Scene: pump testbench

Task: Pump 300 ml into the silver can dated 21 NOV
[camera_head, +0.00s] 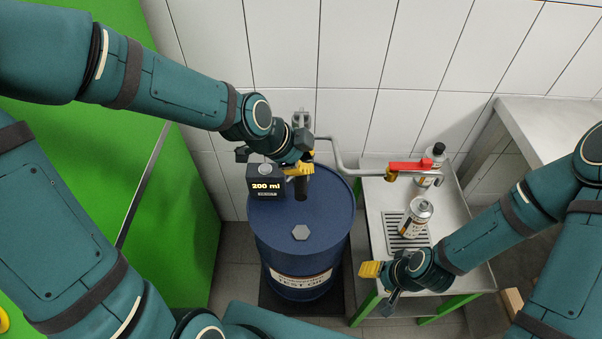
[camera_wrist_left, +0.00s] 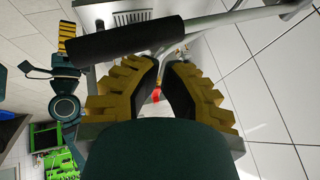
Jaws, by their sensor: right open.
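A blue drum (camera_head: 276,218) carries the pump with a black display (camera_head: 266,184) reading 200 ml. My left gripper (camera_head: 299,169) is at the pump's black handle grip (camera_head: 301,189). In the left wrist view, the grip (camera_wrist_left: 120,40) lies across near the fingertips (camera_wrist_left: 166,62), with a narrow gap between the fingers; whether they clasp anything is unclear. A silver can (camera_head: 416,217) with a printed label stands on the bench's drain grate; its date is unreadable. My right gripper (camera_head: 380,282) is open and empty in front of the bench, left of and below the can.
A pipe (camera_head: 348,169) runs right from the pump to a red lever (camera_head: 410,165) and an outlet over the metal bench (camera_head: 450,225). Another can with a black top (camera_head: 438,152) stands behind the lever. A green cabinet (camera_head: 185,210) is at left; a tiled wall is behind.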

